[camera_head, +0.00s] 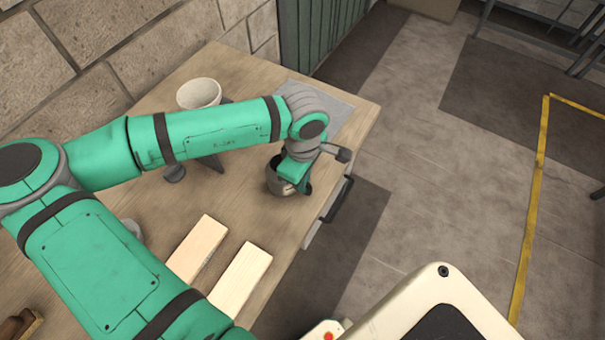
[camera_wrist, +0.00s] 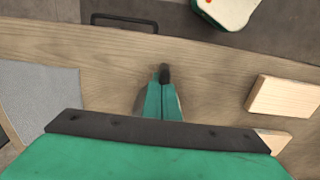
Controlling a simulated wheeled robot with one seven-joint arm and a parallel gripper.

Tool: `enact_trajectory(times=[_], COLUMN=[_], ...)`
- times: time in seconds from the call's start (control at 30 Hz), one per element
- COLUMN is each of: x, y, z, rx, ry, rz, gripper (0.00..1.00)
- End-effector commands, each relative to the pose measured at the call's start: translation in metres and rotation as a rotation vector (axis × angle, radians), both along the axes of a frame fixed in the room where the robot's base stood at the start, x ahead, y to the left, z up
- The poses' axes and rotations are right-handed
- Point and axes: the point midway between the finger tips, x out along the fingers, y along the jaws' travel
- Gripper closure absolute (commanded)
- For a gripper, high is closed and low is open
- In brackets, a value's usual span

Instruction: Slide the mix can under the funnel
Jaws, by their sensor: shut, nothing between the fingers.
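The mix can appears as a dark grey can (camera_head: 275,184) on the wooden table, near its right edge in the head view. My gripper (camera_head: 306,188) is shut and empty, low at the can; the arm's end covers part of the can. I cannot tell whether they touch. The wrist view shows the shut gripper (camera_wrist: 164,74) pointing down over the wood, with the can mostly hidden. The funnel (camera_head: 199,92), a cream bowl shape, stands on a dark stand further back and left. My arm hides much of that stand.
Two pale wood blocks (camera_head: 198,248) (camera_head: 241,278) lie at the front of the table (camera_head: 300,222). A grey mat (camera_head: 340,112) covers the far right corner. A dark handle (camera_head: 340,199) sticks out from the right edge. A block wall stands behind.

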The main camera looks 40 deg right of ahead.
Motion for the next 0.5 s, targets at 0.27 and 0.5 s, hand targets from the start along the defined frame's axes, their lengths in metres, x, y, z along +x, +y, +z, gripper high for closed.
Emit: enact_trajectory(times=[0.27, 0.5], x=[-0.0001, 0.0031], y=[-0.0002, 0.0009], z=[-0.0058, -0.0057], rx=[0.0, -0.001], ry=[0.0, 0.001], rz=[0.0, 0.002], gripper=[1.0, 1.0])
